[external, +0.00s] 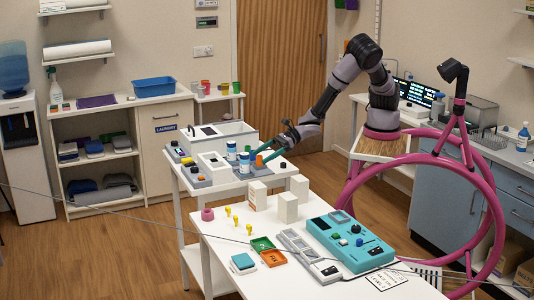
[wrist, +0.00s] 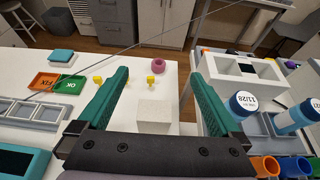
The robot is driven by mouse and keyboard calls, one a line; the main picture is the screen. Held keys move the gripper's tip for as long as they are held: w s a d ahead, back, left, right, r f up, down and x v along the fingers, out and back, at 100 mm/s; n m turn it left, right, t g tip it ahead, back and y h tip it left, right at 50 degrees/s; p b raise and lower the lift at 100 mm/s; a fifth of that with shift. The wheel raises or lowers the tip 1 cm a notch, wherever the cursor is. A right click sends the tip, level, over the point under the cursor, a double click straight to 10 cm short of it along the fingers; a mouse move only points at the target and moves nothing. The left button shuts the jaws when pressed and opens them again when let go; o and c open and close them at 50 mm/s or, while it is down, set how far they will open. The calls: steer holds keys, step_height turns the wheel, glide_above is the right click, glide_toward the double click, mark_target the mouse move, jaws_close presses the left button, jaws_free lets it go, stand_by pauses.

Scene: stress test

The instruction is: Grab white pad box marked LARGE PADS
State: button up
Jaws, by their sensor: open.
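Several plain white boxes stand upright on the front white table: one at the left (external: 257,196), one in front (external: 288,207) and one at the right (external: 300,187). I cannot read LARGE PADS on any of them, so I cannot tell which is the pad box. My gripper (external: 272,141) is over the rear table's right side, behind and above the boxes. In the wrist view its teal fingers (wrist: 163,74) are wide apart and empty.
Blue-and-white bottles (external: 231,151) stand on the rear table near my gripper. The front table also holds a pink ring (external: 207,214), yellow pegs (external: 235,222), green and orange trays (external: 262,244) and a teal device (external: 350,240). A thin cable crosses the external view.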

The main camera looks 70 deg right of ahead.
mark_target(258, 191)
step_height(258, 191, down, 11)
steer(key=shift+f, duration=0.1)
step_height(258, 191, down, 3)
steer(key=shift+r, duration=0.15)
steer(key=shift+x, duration=1.5)
